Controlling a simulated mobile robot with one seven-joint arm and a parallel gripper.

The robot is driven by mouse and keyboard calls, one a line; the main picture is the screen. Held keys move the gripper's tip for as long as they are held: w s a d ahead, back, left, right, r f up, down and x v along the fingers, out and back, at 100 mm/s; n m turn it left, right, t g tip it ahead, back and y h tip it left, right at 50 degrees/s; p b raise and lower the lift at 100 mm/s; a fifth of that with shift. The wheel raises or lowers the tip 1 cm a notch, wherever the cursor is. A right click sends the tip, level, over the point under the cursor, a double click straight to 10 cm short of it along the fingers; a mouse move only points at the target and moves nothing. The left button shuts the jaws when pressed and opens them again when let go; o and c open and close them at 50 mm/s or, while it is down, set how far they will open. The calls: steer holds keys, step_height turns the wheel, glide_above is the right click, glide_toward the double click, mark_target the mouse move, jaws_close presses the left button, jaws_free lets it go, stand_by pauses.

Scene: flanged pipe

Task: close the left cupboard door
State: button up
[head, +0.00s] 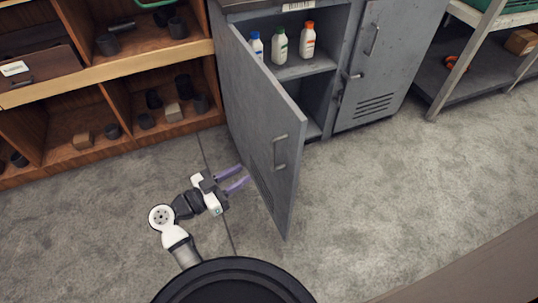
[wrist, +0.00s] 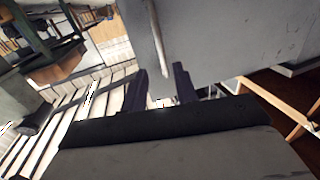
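The left cupboard door (head: 262,120) is grey and stands wide open, swung out from the cupboard's left side. Its outer face, with a bar handle (head: 281,153), is toward me. My gripper (head: 246,174) is at the left of this outer face, its purple fingers spread and pointing at the door, with nothing between them. I cannot tell if the fingertips touch the door. In the wrist view, a grey panel (wrist: 225,40), which looks like the door, with a bar on it (wrist: 158,38), is beyond the dark fingers of my gripper (wrist: 160,88).
White bottles with blue, green (head: 279,45) and orange caps stand on the cupboard's shelf. The right cupboard door (head: 385,65) is shut. A wooden shelf unit (head: 130,55) with dark pipe parts stands at left. A metal rack (head: 450,75) is at right. Floor before the cupboard is clear.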

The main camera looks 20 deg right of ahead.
mark_target(272, 156)
steer(key=x, duration=1.1)
steer(key=shift+w+d, duration=0.1)
steer(key=shift+d, duration=0.3)
jaws_close()
